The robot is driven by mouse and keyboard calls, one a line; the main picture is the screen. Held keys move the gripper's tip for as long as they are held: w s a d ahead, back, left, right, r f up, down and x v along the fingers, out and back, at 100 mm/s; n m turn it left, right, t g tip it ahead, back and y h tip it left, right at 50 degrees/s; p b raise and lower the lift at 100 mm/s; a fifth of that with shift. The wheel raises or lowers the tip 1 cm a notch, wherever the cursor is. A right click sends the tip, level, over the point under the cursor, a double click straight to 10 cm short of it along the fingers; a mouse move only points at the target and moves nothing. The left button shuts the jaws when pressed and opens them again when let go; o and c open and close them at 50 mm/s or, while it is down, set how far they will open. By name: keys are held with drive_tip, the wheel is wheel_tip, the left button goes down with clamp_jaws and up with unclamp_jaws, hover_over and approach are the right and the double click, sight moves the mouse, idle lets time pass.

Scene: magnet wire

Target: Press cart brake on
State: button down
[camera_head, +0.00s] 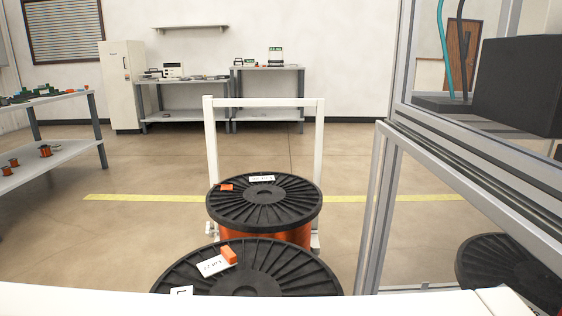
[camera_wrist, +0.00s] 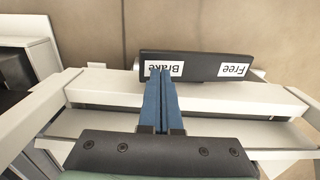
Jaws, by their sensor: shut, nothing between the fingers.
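In the wrist view, a black rocker pedal (camera_wrist: 208,65) carries two white labels that appear upside down. The "Brake" label (camera_wrist: 165,69) is at its left and the "Free" label (camera_wrist: 233,70) at its right. My gripper (camera_wrist: 160,72) has its blue fingers closed together, with the tips overlapping the Brake label. I cannot tell whether they touch the pedal. In the head view, the white cart (camera_head: 265,103) shows its upright handle frame, with the rest mostly hidden by wire spools. My gripper and the pedal are not seen there.
A black-flanged spool of copper-coloured wire (camera_head: 264,203) stands by the cart handle, with another spool (camera_head: 280,268) nearer. A metal frame (camera_head: 385,200) rises close on the right. A bench (camera_head: 60,163) stands at the left. Open floor (camera_head: 150,235) lies between bench and spools.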

drive_tip(key=shift+f, duration=0.1)
idle(0.3)
drive_tip(key=shift+f+b, duration=1.05)
drive_tip(key=shift+f, duration=0.65)
wheel_tip(320, 180, up, 8)
drive_tip(key=p, duration=0.9)
drive_tip(key=shift+r, duration=0.15)
